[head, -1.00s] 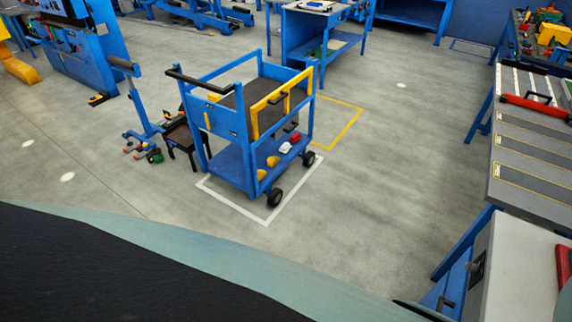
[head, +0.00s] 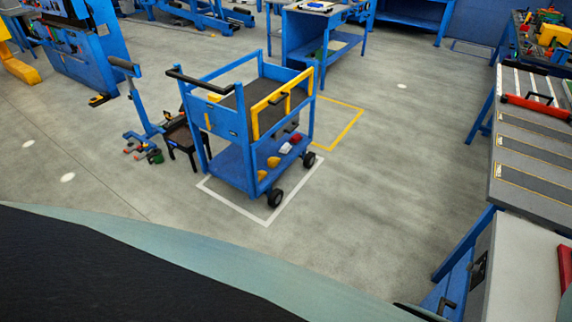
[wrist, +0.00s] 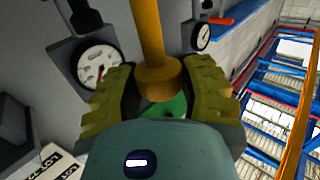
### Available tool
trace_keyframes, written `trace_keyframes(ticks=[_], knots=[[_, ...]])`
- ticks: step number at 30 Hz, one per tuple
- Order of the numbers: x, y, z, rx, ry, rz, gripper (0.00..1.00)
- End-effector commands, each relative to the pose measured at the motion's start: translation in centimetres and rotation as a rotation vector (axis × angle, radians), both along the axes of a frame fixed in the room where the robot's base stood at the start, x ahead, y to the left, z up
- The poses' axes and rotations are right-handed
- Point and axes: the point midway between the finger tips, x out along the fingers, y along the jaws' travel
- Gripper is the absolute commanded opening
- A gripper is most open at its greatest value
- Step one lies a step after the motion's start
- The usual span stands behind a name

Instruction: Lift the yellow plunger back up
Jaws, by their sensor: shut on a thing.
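The yellow plunger (wrist: 151,40) shows in the wrist view as an upright rod with a wider collar at its lower end. My gripper (wrist: 158,88) has its two ridged olive fingers on either side of the collar and is shut on it. A green round part (wrist: 165,107) shows between the fingers, partly hidden by my gripper's body. The plunger and the gripper are not seen in the head view.
In the wrist view, a white dial gauge (wrist: 98,65) is close by the left finger and another gauge (wrist: 202,37) is beyond the right finger. In the head view, a blue cart (head: 232,128) stands on open floor and a grey workbench (head: 530,145) is at right.

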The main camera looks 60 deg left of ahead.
Motion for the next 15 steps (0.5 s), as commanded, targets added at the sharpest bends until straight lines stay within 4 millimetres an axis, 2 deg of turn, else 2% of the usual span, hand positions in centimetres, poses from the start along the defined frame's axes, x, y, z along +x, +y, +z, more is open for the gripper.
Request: trace_keyframes(ticks=[1, 5, 10, 15], knots=[[0.0, 0.0, 0.0, 0.0, 0.0, 0.0, 0.12], [0.0, 0.0, 0.0, 0.0, 0.0, 0.0, 0.0], [0.0, 0.0, 0.4, 0.0, 0.001, 0.001, 0.0], [0.2, 0.1, 2.2, 0.0, -0.001, 0.004, 0.0]])
